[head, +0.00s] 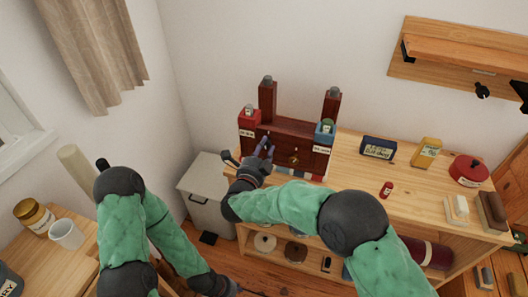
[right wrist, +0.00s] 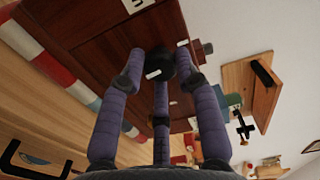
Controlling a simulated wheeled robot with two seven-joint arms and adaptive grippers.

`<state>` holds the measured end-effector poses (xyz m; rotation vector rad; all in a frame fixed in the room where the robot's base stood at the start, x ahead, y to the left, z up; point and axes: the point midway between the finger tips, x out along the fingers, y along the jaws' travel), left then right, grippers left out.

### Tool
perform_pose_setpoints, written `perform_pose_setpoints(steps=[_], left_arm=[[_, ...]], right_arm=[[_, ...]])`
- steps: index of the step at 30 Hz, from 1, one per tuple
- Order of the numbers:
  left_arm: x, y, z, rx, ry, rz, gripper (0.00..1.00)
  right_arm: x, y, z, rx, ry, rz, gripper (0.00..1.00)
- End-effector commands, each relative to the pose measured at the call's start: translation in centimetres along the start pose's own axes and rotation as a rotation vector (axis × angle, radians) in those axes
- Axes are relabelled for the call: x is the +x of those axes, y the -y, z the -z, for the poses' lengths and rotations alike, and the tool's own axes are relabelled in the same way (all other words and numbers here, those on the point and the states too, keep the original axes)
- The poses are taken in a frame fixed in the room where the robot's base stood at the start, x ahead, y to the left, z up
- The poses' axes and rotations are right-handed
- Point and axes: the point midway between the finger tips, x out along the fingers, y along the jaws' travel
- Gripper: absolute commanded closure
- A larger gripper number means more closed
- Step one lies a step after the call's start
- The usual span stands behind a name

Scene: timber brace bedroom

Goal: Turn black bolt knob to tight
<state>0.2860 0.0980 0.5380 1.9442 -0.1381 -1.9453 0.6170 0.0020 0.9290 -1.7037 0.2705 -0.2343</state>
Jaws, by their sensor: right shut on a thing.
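A dark red timber brace (head: 290,132) with two upright posts stands on the wooden bench against the wall. My right gripper (head: 265,145) is at the left part of its front board. In the right wrist view the black bolt knob (right wrist: 160,65) sits on the dark red board, and the purple fingers of my right gripper (right wrist: 160,78) are closed around it. In the head view the fingers hide the knob. My left gripper (head: 228,287) hangs low at the bottom of the head view, and its fingers are not clear.
A red box (head: 249,117) and a blue box (head: 324,132) sit at the brace's two sides. A brass knob (head: 293,160) is on its front. A grey bin (head: 207,185) stands left.

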Motion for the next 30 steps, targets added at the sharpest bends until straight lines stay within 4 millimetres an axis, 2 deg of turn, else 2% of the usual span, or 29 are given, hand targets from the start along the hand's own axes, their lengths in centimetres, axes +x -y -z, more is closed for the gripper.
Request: perform_pose_setpoints(steps=[1,10,26,27,29,30], left_arm=[[0.14,0.05,0.02,0.000,0.000,0.000,0.60],[0.24,0.09,0.02,0.000,0.000,0.000,0.60],[0.26,0.09,0.02,0.000,0.000,0.000,0.60],[0.26,0.09,0.02,0.000,0.000,0.000,0.60],[0.26,0.09,0.02,0.000,0.000,0.000,0.60],[0.26,0.09,0.02,0.000,0.000,0.000,0.60]], right_arm=[[-0.20,-0.45,-0.27,0.021,0.009,-0.007,1.00],[-0.20,-0.36,-0.30,0.135,0.010,-0.007,1.00],[-0.21,-0.32,-0.34,0.161,0.011,-0.006,1.00],[-0.21,-0.32,-0.34,0.161,0.011,-0.006,0.65],[-0.20,-0.31,-0.31,0.161,0.010,-0.006,0.48],[-0.18,-0.28,-0.28,0.161,0.009,-0.006,0.44]])
